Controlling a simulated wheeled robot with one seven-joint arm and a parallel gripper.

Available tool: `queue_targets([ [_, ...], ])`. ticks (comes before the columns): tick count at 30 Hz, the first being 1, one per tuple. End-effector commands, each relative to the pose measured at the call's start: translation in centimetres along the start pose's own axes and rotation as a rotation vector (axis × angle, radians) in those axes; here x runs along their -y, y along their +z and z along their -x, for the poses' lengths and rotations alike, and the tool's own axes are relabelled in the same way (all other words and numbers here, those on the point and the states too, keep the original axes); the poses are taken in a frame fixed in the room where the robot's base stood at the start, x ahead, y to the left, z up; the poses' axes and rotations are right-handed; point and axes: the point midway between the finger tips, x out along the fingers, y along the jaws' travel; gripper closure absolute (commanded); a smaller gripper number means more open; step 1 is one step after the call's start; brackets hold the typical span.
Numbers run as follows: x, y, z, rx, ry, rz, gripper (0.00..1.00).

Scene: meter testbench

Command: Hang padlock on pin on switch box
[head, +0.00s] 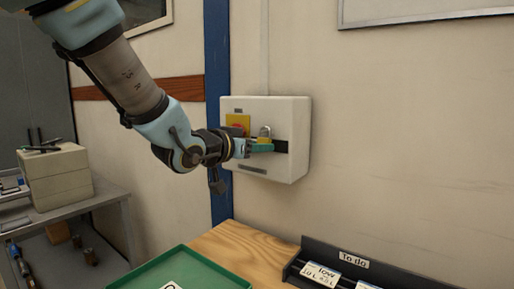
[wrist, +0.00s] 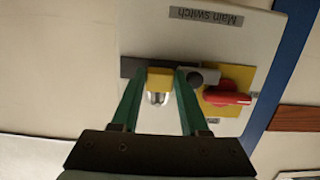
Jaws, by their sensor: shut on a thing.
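The white switch box (head: 291,170) is on the wall; its front shows upside down in the wrist view (wrist: 180,38). A red rotary handle (wrist: 226,97) sits on a yellow plate (wrist: 240,75). My gripper (head: 263,148) is in front of the box, its green fingers shut on the padlock (wrist: 159,77). The padlock has a yellow body and a silver shackle, which points up in the head view (head: 265,131). I cannot tell whether the shackle is around a pin.
Below is a wooden table (head: 235,240) with a green tray (head: 180,262) and a black "To do" rack (head: 345,252) holding cards. A blue post (head: 217,60) runs left of the box. A grey bench (head: 75,200) with boxes stands at the left.

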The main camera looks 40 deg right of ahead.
Motion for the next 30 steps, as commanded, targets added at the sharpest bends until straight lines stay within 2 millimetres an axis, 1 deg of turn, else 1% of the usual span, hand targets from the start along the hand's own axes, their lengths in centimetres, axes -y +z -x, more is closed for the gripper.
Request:
queue_targets([
  [11,0.01,-0.05,0.0,-0.001,0.0,0.0,1.0],
  [12,0.01,-0.05,0.01,-0.001,0.0,0.0,0.51],
  [20,0.1,-0.06,0.01,-0.001,-0.002,0.0,0.22],
  [21,0.14,-0.06,0.02,-0.001,-0.003,0.001,0.21],
  [30,0.39,-0.08,0.04,-0.001,-0.008,0.002,0.21],
])
